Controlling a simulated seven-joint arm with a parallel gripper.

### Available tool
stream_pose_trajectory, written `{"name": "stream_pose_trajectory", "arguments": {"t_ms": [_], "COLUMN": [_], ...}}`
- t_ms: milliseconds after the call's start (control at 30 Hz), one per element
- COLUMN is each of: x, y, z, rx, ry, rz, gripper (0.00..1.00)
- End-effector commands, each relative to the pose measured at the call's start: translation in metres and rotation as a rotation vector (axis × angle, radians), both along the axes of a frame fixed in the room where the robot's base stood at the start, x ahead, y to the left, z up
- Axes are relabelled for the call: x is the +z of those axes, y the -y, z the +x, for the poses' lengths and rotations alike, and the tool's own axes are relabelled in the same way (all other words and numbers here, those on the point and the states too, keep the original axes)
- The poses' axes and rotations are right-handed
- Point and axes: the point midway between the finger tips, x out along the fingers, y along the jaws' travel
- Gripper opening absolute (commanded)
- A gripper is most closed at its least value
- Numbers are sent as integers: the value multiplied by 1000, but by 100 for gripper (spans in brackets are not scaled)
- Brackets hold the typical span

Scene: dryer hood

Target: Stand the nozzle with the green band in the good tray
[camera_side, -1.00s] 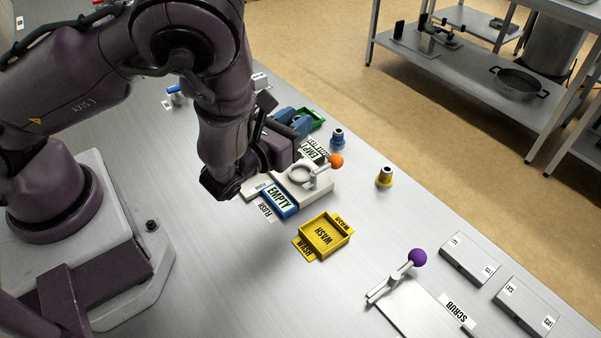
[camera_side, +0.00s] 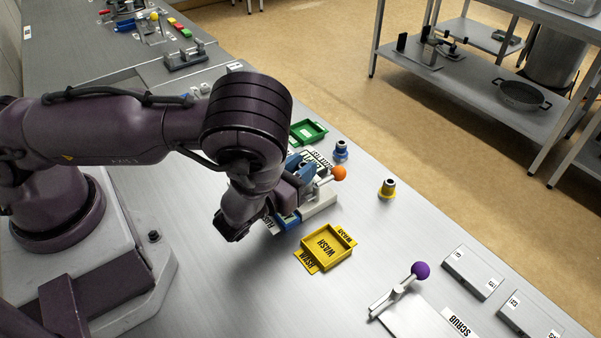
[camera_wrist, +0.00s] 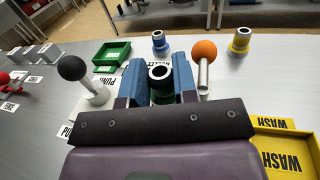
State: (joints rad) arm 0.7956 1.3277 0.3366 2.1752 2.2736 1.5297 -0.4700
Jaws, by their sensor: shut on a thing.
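My gripper (camera_wrist: 160,76) is shut on the nozzle with the green band (camera_wrist: 161,90), one blue finger on each side. The nozzle's pale open end shows between the fingers in the wrist view; its lower part is partly hidden. In the side view my arm hides the held nozzle. The green tray (camera_side: 309,132), which also shows in the wrist view (camera_wrist: 112,54), is beyond my gripper and looks empty.
A blue-banded nozzle (camera_side: 341,151) and a yellow-banded nozzle (camera_side: 387,188) stand on the bench. An orange-knobbed lever (camera_side: 338,174) and a black-knobbed one (camera_wrist: 74,69) are close to my gripper. The yellow WASH tray (camera_side: 343,256) is empty. Purple-knobbed lever (camera_side: 420,269) stands in front.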

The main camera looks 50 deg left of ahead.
Motion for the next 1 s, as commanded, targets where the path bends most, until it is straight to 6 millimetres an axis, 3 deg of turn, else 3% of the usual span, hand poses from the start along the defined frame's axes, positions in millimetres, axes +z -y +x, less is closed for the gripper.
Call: {"name": "stream_pose_trajectory", "arguments": {"t_ms": [133,533,567,667,1000], "x": [-15,-20,-20,-20,-20], "y": [0,0,0,0,3], "z": [0,0,0,0,1], "rx": [1,0,0,0,-7], "ry": [1,2,1,1,2], "rz": [-1,-1,-1,-1,-6], "gripper": [0,0,29,52,52]}}
